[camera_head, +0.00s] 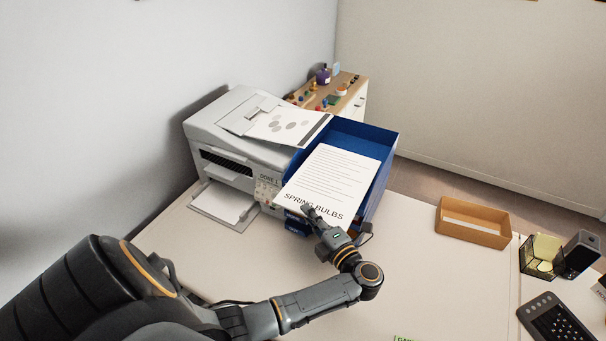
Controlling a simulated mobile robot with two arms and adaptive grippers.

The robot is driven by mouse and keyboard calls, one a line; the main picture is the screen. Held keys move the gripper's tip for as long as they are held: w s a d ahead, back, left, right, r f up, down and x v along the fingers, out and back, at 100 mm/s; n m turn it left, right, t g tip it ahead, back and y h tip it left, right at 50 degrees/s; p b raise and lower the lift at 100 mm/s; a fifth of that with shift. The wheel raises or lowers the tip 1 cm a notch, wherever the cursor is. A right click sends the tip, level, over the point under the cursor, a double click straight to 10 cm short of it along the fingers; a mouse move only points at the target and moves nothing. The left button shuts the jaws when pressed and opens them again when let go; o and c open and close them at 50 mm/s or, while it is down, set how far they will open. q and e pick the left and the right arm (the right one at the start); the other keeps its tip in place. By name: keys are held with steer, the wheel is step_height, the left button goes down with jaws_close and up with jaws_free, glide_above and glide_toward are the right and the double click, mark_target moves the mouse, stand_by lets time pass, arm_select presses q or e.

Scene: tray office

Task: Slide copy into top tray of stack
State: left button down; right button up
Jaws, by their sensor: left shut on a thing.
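The copy (332,178) is a white sheet with lines of print and the words "SPRING BULBS" along its near edge. My left gripper (309,211) is shut on the near edge of the copy. Most of the sheet lies over the opening of the top tray of the blue stack (378,191). The near edge sticks out towards me at the tray's front. I cannot tell whether the sheet touches the tray floor. The lower trays are mostly hidden behind the sheet and my gripper. My right gripper is not in view.
A grey-white printer (236,133) stands left of the stack, with a printed sheet (285,125) on top and paper in its lower tray. An orange-brown box (473,223), a mesh holder (541,257) and a dark phone (556,319) are at the right. The desk's middle is clear.

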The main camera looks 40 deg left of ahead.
mark_target(331, 182)
arm_select(q)
steer(key=w+a+b, duration=0.1)
steer(key=w+b, duration=0.1)
steer(key=w, duration=0.2)
steer(key=w+a+b, duration=0.1)
steer(key=w+b, duration=0.5)
steer(key=w, duration=0.1)
steer(key=shift+w+a+r, duration=0.1)
steer(key=shift+w+a, duration=0.2)
steer(key=shift+a, duration=0.1)
steer(key=shift+w+a+r+b, duration=0.15)
steer(key=shift+w+r+b, duration=0.05)
steer(key=shift+w+b, duration=0.55)
steer(key=c, duration=1.4)
jaws_free()
steer(key=shift+s, duration=0.1)
